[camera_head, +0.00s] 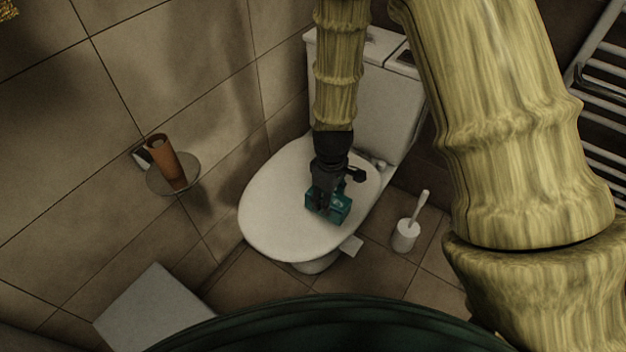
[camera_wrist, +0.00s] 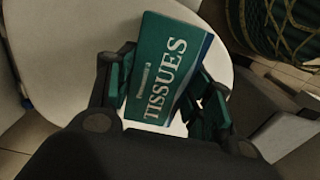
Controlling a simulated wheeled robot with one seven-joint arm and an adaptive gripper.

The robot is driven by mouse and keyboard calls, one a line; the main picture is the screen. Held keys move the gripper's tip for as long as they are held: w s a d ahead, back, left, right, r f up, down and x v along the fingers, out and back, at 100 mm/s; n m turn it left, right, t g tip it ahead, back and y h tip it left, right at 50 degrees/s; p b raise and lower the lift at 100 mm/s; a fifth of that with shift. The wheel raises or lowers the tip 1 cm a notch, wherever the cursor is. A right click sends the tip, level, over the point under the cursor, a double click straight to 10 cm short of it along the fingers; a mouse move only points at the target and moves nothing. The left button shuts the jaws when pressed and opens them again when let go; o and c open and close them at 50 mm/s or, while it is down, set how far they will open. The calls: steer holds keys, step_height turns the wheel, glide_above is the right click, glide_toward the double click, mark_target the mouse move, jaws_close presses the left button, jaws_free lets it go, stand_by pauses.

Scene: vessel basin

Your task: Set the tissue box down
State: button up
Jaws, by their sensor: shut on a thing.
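The teal tissue box (camera_wrist: 165,75), with "TISSUES" in white letters, is between my gripper's fingers in the wrist view. In the head view the tissue box (camera_head: 340,208) shows at the end of my arm, over the closed white toilet lid (camera_head: 275,205). My gripper (camera_head: 326,205) is shut on the box and points down. In the wrist view, the fingers of my gripper (camera_wrist: 165,98) lie on either side of the box, and the lid (camera_wrist: 75,35) fills the area behind it. I cannot tell whether the box touches the lid. My gripper hides part of the box.
The toilet cistern (camera_head: 375,95) stands behind the lid. A toilet brush in a white holder (camera_head: 405,235) is on the floor at right. A brown cylinder (camera_head: 163,158) stands on a round wall shelf (camera_head: 185,185) at left. The lid's left part is clear.

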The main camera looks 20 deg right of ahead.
steer(key=w, duration=0.4)
steer(key=w+f+b, duration=0.1)
steer(key=w, duration=0.4)
steer(key=w+d, duration=0.1)
steer(key=w, duration=0.4)
steer(key=shift+f, duration=0.2)
steer(key=shift+f+b, duration=0.6)
steer(key=shift+f, duration=1.1)
steer(key=shift+f, duration=0.15)
steer(key=o, duration=1.1)
steer(key=shift+c, duration=0.2)
step_height(320, 180, up, 12)
steer(key=p, duration=0.2)
